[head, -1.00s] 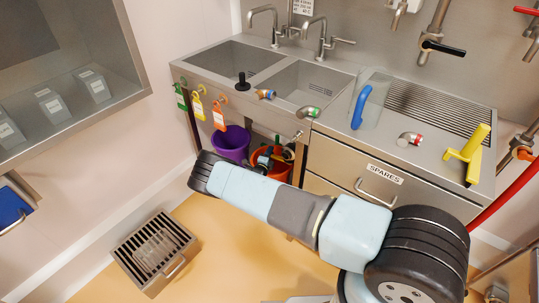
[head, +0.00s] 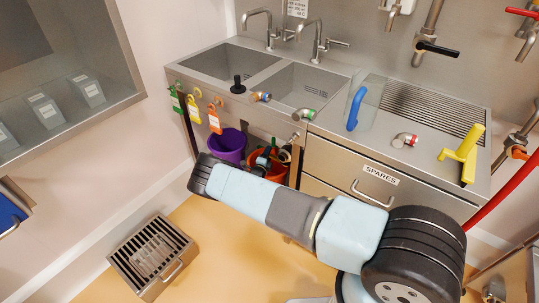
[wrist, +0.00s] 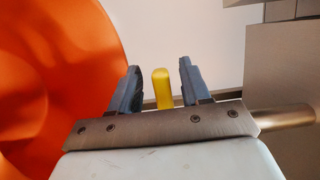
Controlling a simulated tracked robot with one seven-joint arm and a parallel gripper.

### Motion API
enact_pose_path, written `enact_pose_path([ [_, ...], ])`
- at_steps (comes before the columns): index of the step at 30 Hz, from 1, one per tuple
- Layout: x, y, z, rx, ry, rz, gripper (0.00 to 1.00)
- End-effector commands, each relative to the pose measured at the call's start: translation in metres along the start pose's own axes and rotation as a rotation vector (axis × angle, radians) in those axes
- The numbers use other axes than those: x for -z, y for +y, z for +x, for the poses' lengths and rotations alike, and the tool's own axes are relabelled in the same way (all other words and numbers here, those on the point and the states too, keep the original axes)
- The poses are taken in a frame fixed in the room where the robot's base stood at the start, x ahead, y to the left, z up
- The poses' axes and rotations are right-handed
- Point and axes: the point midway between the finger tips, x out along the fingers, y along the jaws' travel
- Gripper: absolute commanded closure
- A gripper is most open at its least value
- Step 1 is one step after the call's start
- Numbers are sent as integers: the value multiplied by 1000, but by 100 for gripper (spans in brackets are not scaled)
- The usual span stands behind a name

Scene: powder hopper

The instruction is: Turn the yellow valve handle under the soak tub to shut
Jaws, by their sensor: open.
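The yellow valve handle (wrist: 163,90) shows in the wrist view as a short upright yellow bar with a rounded end. My gripper (wrist: 159,66) is open, with one finger on each side of the handle and a visible gap on both sides. In the head view my gripper (head: 266,160) is under the front of the sink unit, and I cannot make out the handle there. The unit has a left basin (head: 232,62) and a right basin (head: 305,85); I cannot tell which is the soak tub. The valve body is hidden.
An orange bucket (wrist: 60,60) is close on the left in the wrist view; a metal pipe (wrist: 285,118) is at right. A purple bucket (head: 229,146) stands left of my gripper. A drawer cabinet (head: 350,165) is to the right. A floor grate (head: 150,255) lies lower left.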

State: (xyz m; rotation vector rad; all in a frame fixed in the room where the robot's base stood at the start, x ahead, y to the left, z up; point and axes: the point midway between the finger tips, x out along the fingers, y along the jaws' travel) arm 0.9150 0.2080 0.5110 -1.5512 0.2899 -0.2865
Motion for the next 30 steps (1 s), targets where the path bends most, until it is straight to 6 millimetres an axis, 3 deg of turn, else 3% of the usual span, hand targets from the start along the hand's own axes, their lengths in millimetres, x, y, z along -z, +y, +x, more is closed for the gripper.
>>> enact_pose_path([
  [15, -22, -1, -70, 1, -2, -1, 53],
  [30, -24, -1, -76, 1, -2, 0, 53],
])
